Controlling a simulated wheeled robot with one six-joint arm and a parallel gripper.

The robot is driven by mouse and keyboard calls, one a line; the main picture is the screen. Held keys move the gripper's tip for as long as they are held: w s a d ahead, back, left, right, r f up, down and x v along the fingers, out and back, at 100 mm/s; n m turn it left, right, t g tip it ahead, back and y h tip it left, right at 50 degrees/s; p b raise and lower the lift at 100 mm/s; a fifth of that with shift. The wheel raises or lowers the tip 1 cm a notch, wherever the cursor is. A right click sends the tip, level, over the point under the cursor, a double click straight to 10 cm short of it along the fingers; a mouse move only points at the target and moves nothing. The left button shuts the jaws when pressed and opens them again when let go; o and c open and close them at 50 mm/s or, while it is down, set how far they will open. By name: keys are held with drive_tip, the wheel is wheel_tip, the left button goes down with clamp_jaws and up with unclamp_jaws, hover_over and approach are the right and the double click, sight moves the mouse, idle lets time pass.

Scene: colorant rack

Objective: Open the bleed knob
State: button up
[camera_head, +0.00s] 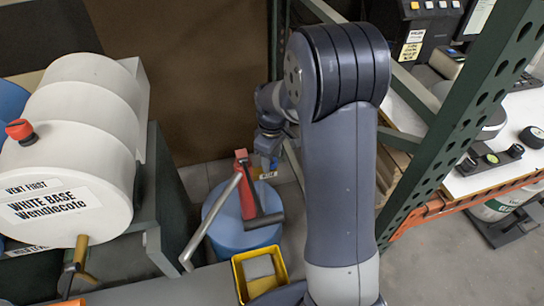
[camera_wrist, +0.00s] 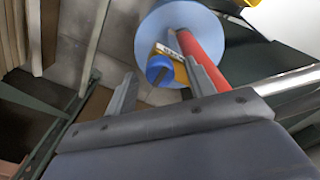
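A red knob (camera_head: 20,131) sits on top of the white drum (camera_head: 75,150) at the left of the head view. The drum is labelled "VENT FIRST" and "WHITE BASE", and a brass-coloured tap (camera_head: 78,255) is at its lower front. I take the red knob to be the bleed knob; it does not show in the wrist view. My gripper (camera_head: 268,145) is well to the right of the drum, partly hidden by my arm. In the wrist view my gripper (camera_wrist: 160,70) is open, with its two fingers apart. A blue round end (camera_wrist: 159,68) shows between them, apparently beyond the fingers.
A red pump with a grey handle (camera_head: 245,190) stands on a blue drum (camera_head: 240,235) below my gripper. A yellow bin (camera_head: 258,270) is in front. A green rack post (camera_head: 465,110) and a white-topped bench (camera_head: 490,165) are at right.

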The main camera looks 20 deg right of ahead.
sight(272, 160)
wheel_tip(272, 160, up, 11)
idle(0.7)
drive_tip(key=shift+f, duration=0.15)
wheel_tip(272, 160, down, 11)
drive_tip(key=shift+r, duration=0.1)
idle(0.3)
drive_tip(key=shift+m, duration=0.3)
